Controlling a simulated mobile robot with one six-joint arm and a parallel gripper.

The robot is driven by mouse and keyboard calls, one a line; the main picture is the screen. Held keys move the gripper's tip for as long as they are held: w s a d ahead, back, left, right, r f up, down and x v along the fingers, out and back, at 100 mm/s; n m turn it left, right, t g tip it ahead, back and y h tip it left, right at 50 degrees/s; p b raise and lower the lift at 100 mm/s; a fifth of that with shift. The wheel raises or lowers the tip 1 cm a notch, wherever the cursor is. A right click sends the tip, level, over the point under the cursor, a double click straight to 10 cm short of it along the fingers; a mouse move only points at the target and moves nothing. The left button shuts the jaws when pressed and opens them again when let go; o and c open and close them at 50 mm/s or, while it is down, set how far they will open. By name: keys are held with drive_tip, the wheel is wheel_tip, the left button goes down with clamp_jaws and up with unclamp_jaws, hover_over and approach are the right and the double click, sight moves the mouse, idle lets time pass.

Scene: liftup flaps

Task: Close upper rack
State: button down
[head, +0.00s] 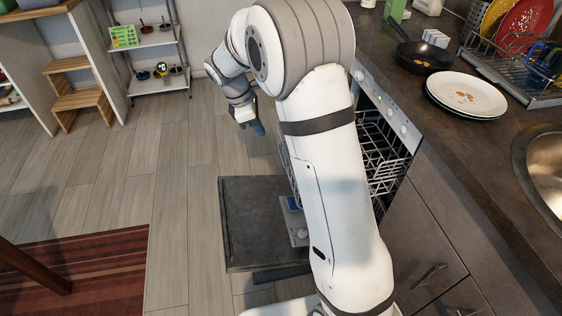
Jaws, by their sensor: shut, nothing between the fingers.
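The dishwasher stands open under the counter, with its control strip (392,112) along the top edge. Its dark door (248,225) is folded down flat, low over the floor. The wire upper rack (388,160) shows to the right of my arm, at the dishwasher opening. My arm hides much of the rack, so how far it is pulled out is hard to tell. My gripper (256,127) is shut and empty, beyond the door and left of the rack, pointing down. It looks apart from the rack.
The counter holds a white plate (466,95) with brown stains, a black pan (424,57), a dish drainer (520,65) and a sink (543,165). A wooden step stool (75,95) and a metal shelf (155,50) stand at the back left.

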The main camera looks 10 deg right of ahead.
drive_tip(key=w+d+f+n+b, duration=0.1)
drive_tip(key=d+f+b, duration=0.4)
drive_tip(key=f, duration=0.8)
drive_tip(key=shift+w+d+f+n, duration=0.35)
drive_tip(key=shift+w+d, duration=0.1)
drive_tip(key=shift+d, duration=0.45)
